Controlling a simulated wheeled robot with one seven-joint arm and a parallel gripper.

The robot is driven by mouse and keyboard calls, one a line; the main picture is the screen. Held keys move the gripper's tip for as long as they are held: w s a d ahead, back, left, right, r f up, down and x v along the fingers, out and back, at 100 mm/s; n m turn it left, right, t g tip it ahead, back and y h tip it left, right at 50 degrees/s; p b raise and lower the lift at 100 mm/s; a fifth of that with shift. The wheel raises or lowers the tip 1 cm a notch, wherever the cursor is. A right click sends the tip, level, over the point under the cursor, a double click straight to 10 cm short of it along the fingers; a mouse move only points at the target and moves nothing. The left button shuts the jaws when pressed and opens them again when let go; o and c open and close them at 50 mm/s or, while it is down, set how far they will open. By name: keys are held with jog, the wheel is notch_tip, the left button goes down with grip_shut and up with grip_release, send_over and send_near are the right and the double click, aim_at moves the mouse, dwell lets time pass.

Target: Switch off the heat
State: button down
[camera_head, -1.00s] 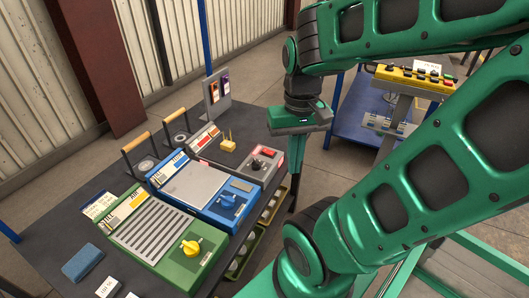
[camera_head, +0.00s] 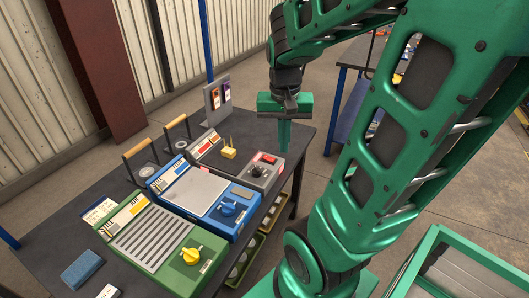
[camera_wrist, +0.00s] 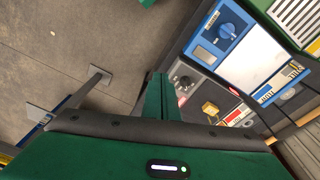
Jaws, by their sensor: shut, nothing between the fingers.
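Three control units stand in a row on the dark bench. The green unit (camera_head: 145,238) has a slotted grille and a yellow knob (camera_head: 190,256). The blue unit (camera_head: 195,188) has a pale plate and a blue knob (camera_head: 228,210), which also shows in the wrist view (camera_wrist: 228,32). The grey unit (camera_head: 236,173) at the far end has a dark knob (camera_head: 257,170), a red switch (camera_head: 269,158) and a yellow piece (camera_head: 229,153). My gripper (camera_head: 284,149) is shut and empty, pointing down above the grey unit's right end, apparently without contact.
Two wooden-handled items (camera_head: 138,160) stand behind the units. A grey stand (camera_head: 216,102) holds two cards at the bench's far end. A blue block (camera_head: 81,269) lies front left. Bins (camera_head: 271,214) sit under the bench.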

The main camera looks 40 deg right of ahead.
jog(key=w+d+f+m+h, duration=0.1)
jog(key=w+d+f+m, duration=0.1)
jog(key=w, duration=0.5)
jog(key=w+d+f+m+t, duration=0.1)
jog(key=w+d+f+m, duration=0.1)
jog(key=w+d, duration=0.3)
jog(key=w, duration=0.2)
jog(key=shift+w+h, duration=0.3)
jog(key=shift+h, duration=0.1)
